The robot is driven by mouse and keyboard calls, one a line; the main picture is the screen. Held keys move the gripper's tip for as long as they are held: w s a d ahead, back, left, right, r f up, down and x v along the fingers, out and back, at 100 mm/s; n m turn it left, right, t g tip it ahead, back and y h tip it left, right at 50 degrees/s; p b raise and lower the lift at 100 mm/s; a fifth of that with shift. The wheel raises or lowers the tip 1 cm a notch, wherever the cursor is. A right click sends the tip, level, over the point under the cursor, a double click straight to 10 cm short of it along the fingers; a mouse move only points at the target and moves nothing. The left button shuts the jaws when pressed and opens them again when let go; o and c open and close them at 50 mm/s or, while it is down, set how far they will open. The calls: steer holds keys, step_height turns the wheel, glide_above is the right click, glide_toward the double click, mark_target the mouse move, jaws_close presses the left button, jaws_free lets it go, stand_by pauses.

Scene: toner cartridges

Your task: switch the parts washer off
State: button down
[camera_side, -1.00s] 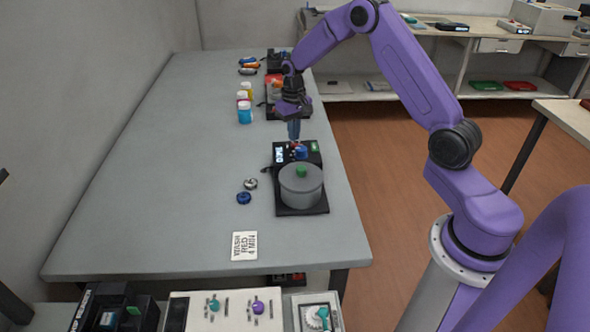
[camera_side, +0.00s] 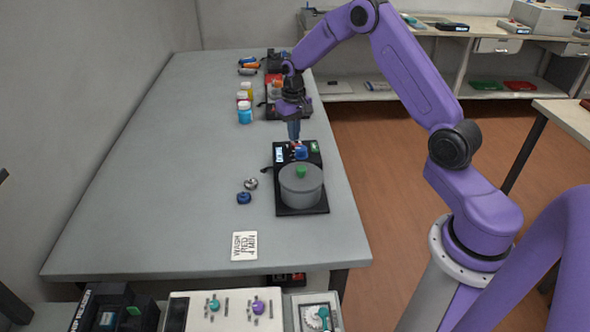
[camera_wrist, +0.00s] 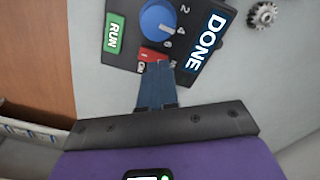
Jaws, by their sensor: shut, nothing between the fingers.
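The parts washer is a black base with a grey lidded pot (camera_side: 301,190) and a control panel at its far end. In the wrist view the panel shows a blue dial (camera_wrist: 157,18), a green RUN button (camera_wrist: 114,34), a display reading DONE (camera_wrist: 206,42) and a small red switch (camera_wrist: 152,55). My gripper (camera_side: 297,141) is shut and empty, pointing down at the panel's far edge. In the wrist view its fingertips (camera_wrist: 157,66) are at the red switch and cover part of it. I cannot tell whether they press it.
A lettered card (camera_side: 244,246) lies near the table's front edge. A blue part (camera_side: 244,198) and a metal gear (camera_side: 251,184) lie left of the washer. Small bottles (camera_side: 244,112) and another machine (camera_side: 276,88) stand farther back. The table's left side is clear.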

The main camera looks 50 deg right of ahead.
steer(key=shift+f, duration=0.95)
stand_by(0.6)
steer(key=shift+r, duration=3.55)
